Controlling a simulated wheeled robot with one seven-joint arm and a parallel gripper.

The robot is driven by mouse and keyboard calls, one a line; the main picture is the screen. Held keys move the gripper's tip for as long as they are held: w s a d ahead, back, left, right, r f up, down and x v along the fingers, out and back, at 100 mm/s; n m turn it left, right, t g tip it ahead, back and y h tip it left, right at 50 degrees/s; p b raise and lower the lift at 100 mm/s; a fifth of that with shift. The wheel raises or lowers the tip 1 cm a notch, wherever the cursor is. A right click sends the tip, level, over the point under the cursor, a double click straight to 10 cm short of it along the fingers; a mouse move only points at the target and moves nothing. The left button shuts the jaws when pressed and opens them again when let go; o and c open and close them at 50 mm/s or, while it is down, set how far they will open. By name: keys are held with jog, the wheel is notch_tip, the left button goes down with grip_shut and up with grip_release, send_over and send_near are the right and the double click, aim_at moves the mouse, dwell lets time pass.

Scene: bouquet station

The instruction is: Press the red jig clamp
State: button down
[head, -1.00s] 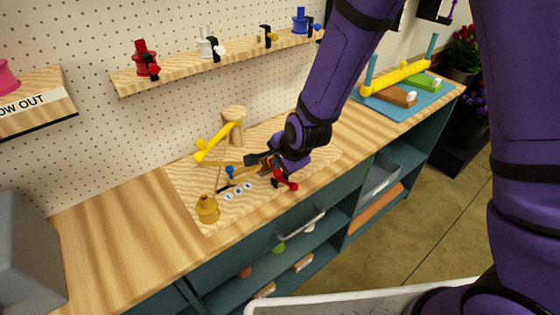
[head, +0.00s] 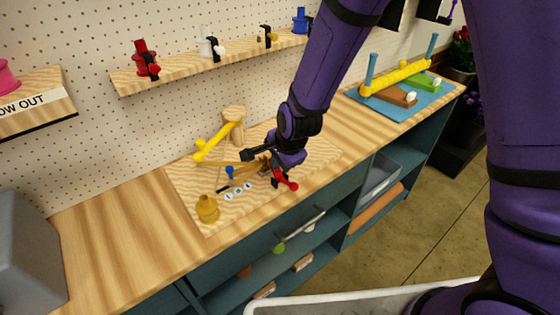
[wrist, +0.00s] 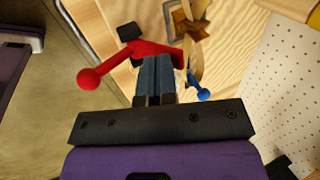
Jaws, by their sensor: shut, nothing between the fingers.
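The red jig clamp (head: 285,178) sits at the front edge of the light wooden jig board (head: 207,222) on the bench. In the wrist view, its red lever (wrist: 143,50) ends in a round ball knob at the left, beside a black block. My gripper (head: 250,154) is shut and empty, above the board and the clamp. In the wrist view, my closed fingertips (wrist: 155,62) overlap the lever's right part; I cannot tell whether they touch it. A blue-knobbed part (head: 230,172) stands left of the clamp.
A yellow arm on a wooden post (head: 233,115) stands behind my gripper. A brass weight-like piece (head: 207,208) stands at the board's front left. A shelf (head: 190,73) with spools hangs above.

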jog(key=shift+w+a+g, duration=0.1)
jog(key=shift+w+g, duration=0.05)
jog(key=shift+g, duration=0.25)
jog(key=shift+h, duration=0.4)
jog(key=shift+w+f, duration=0.1)
jog(key=shift+w, duration=0.05)
jog(key=shift+w+a, duration=0.15)
jog(key=shift+a, duration=0.05)
jog(key=shift+w+a, duration=0.1)
jog(key=shift+w+a+f+g+h, duration=0.2)
jog(key=shift+w+a+g+h, duration=0.15)
jog(key=shift+g, duration=0.35)
jog(key=g+h, duration=0.1)
jog(key=w+f+g, duration=0.1)
jog(key=g+h, duration=0.1)
jog(key=shift+w+a+f+g+h, duration=0.25)
jog(key=shift+w+a+g+h, duration=0.05)
jog(key=shift+g+h, duration=0.1)
jog(key=shift+w+a+f, duration=0.1)
jog(key=shift+a+f, duration=0.05)
jog(key=shift+f, duration=0.15)
